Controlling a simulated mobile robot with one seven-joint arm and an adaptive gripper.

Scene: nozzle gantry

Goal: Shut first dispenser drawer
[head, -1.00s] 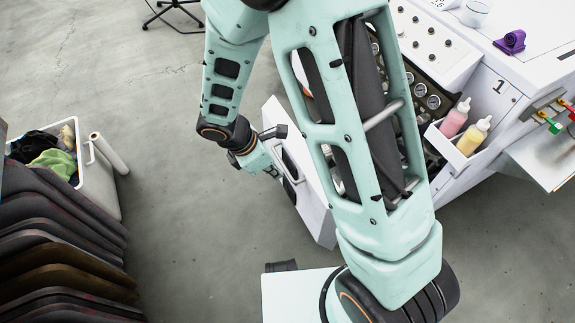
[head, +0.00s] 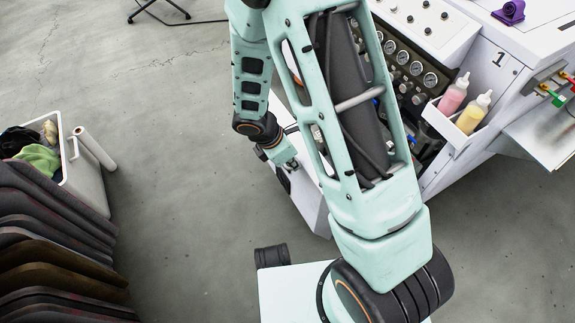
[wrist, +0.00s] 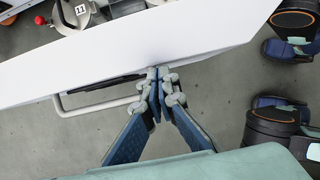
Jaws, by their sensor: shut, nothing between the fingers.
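The dispenser drawer's white front panel (wrist: 120,58) crosses the upper wrist view, with a light bar handle (wrist: 92,107) on its outer face. Items, one labelled 11 (wrist: 80,10), show behind the panel. In the head view the white drawer (head: 312,205) stands out from the white machine marked 1 (head: 498,60), partly hidden by my arm. My gripper (wrist: 158,75) is shut and empty, its tips against or very near the panel's outer face, right of the handle. The exact contact cannot be told. In the head view my gripper is mostly hidden.
A holder with a pink bottle (head: 453,94) and a yellow bottle (head: 473,113) hangs on the machine's side. A metal tray (head: 550,140) juts out at right. A white bin (head: 92,188) and stacked dark panels (head: 50,240) stand at left. Floor between is open.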

